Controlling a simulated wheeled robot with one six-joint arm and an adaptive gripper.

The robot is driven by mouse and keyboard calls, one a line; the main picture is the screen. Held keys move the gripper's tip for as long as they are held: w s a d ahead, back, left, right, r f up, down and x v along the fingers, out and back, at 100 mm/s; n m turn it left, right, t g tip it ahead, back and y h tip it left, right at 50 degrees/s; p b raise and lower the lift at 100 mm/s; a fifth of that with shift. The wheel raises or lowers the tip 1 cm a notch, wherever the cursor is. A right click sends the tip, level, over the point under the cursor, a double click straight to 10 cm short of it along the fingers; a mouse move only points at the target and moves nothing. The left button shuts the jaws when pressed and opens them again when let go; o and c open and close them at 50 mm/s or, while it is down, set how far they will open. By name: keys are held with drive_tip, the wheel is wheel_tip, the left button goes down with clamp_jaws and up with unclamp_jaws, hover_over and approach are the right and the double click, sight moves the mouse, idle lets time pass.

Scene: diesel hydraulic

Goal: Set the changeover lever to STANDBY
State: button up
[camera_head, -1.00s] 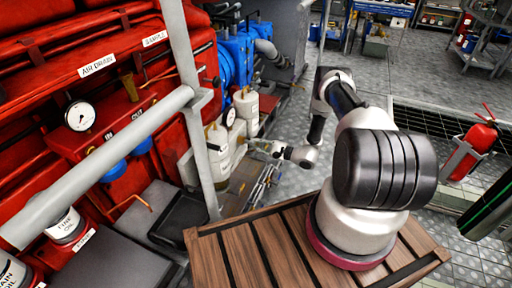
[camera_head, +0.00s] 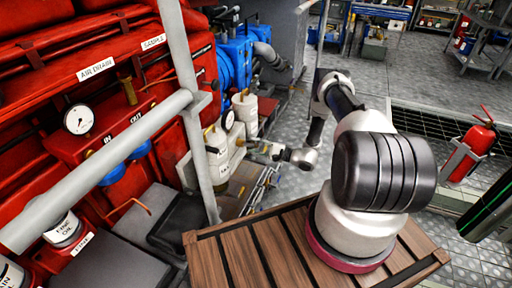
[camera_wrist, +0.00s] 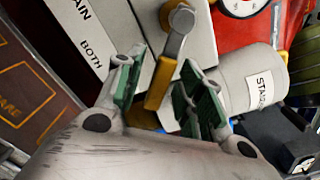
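The changeover lever (camera_wrist: 161,80) shows in the wrist view as a grey crank with a brass-yellow grip, hanging from a round grey pivot on a pale box. My gripper (camera_wrist: 162,66) is open, its green-padded fingers on either side of the yellow grip. A gap shows on the left side; contact on the right cannot be told. The box bears a label (camera_wrist: 84,28) reading "...AIN" and "BOTH". In the head view my gripper (camera_head: 258,148) is small beside the pale canisters; the lever cannot be made out there.
A grey railing (camera_head: 120,140) and post stand before the red engine (camera_head: 105,40). Open chequered floor (camera_head: 300,100) lies beyond my arm. A fire extinguisher (camera_head: 478,140) stands at the right.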

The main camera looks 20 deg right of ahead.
drive_tip(key=v, duration=1.2)
